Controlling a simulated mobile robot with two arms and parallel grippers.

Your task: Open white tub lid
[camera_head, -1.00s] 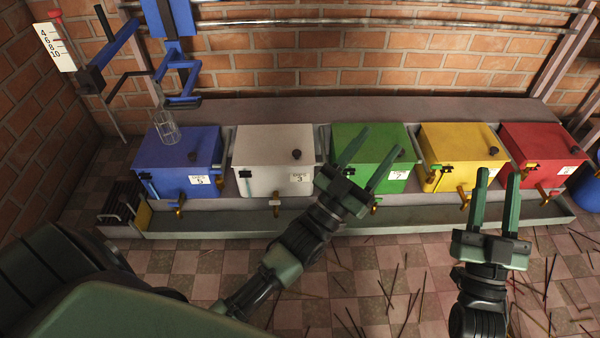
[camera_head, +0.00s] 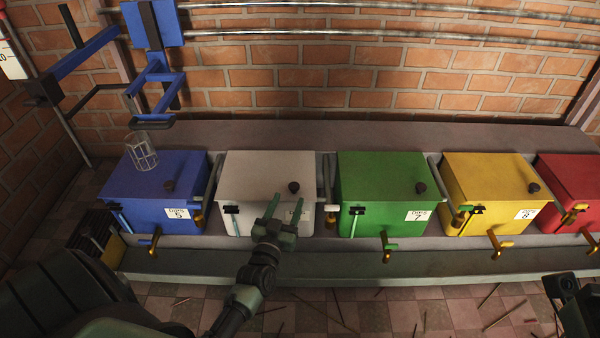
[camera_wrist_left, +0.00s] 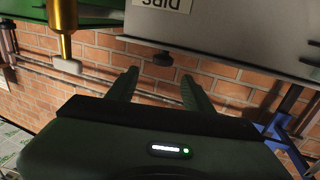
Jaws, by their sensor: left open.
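The white tub (camera_head: 236,222) stands in the row between the blue and green tubs, its lid (camera_head: 262,172) down. A dark round knob (camera_head: 294,187) sits near the lid's front right corner. My left gripper (camera_head: 284,205) is open and empty at the tub's front right, its fingers pointing up toward the knob. In the left wrist view, the picture is turned over; the knob (camera_wrist_left: 163,59) shows just beyond and between the two fingertips (camera_wrist_left: 158,80), apart from them. A dark part of my right arm (camera_head: 562,287) shows at the lower right, its fingers not clear.
The blue tub (camera_head: 150,208) with a wire basket (camera_head: 143,155) above it stands left. The green (camera_head: 375,175), yellow (camera_head: 490,175) and red (camera_head: 570,175) tubs stand right. Brass taps (camera_head: 387,247) stick out in front. Sticks lie on the tiled floor.

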